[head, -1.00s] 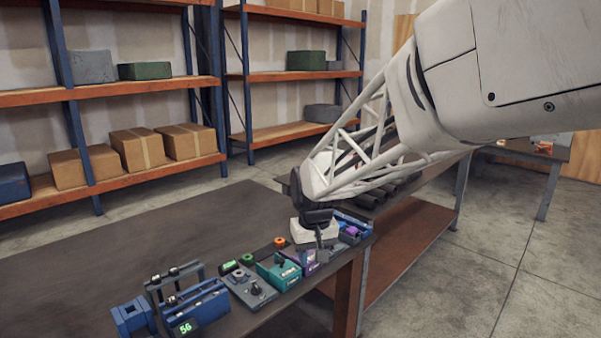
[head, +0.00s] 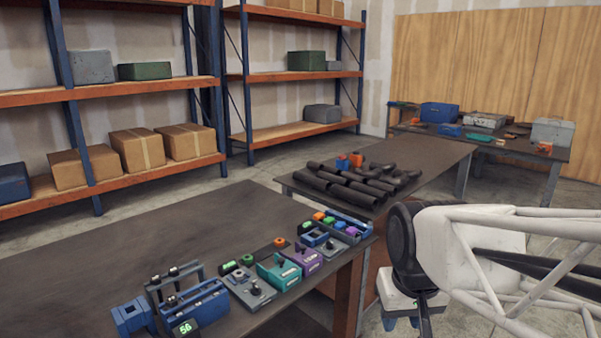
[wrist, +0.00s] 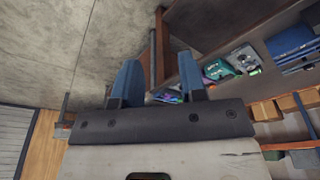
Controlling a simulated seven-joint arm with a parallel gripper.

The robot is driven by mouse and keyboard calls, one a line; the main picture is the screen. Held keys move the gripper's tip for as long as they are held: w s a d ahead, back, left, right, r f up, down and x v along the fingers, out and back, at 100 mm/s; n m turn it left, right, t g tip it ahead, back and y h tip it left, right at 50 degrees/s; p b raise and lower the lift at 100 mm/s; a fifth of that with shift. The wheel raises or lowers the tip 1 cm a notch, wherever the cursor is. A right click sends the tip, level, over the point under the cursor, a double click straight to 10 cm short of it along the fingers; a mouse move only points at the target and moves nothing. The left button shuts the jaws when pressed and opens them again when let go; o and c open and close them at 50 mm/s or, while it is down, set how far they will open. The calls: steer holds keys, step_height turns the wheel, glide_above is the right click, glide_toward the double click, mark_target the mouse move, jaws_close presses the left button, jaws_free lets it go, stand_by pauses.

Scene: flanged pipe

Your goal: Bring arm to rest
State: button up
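My gripper (head: 403,320) hangs at the lower right of the head view, past the right edge of the near workbench (head: 110,245). My white lattice arm reaches in from the right edge of the picture. In the wrist view, the two blue fingers of my gripper (wrist: 158,60) are spread apart, with nothing between them. Beyond them I see bare concrete floor (wrist: 70,45) and the side of the bench. The gripper touches nothing that I can see.
On the near bench stand a blue fixture with a "56" display (head: 195,310), a teal box (head: 279,271) and a purple box (head: 304,258). Black pipes (head: 345,190) lie on the bench behind. A far table holds a blue case (head: 440,112). Shelving stands at left.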

steer(key=s+d+f, duration=0.1)
steer(key=s+d, duration=0.1)
steer(key=s, duration=0.4)
steer(key=shift+s+f+m, duration=0.15)
steer(key=shift+s+m, duration=0.1)
steer(key=shift+m, duration=0.15)
steer(key=shift+w, duration=0.1)
steer(key=w+a+n+g, duration=0.1)
steer(key=w+a, duration=0.3)
steer(key=w, duration=0.5)
steer(key=w+a+n+g, duration=0.1)
steer(key=w+a, duration=0.3)
steer(key=w, duration=0.4)
steer(key=w+a+n+g, duration=0.1)
steer(key=w+a, duration=0.4)
steer(key=w, duration=0.4)
steer(key=w+a+f+n+g+h, duration=0.1)
steer(key=w+a+f, duration=0.6)
steer(key=w+a, duration=0.2)
steer(key=w+a+f+n+g+h, duration=0.1)
steer(key=w+a+f+g, duration=0.1)
steer(key=w+a+f, duration=0.5)
steer(key=w+a, duration=0.1)
steer(key=a, duration=0.3)
steer(key=shift+w+a+f+n, duration=0.15)
steer(key=shift+w+f+n, duration=0.15)
steer(key=shift+w+f, duration=0.1)
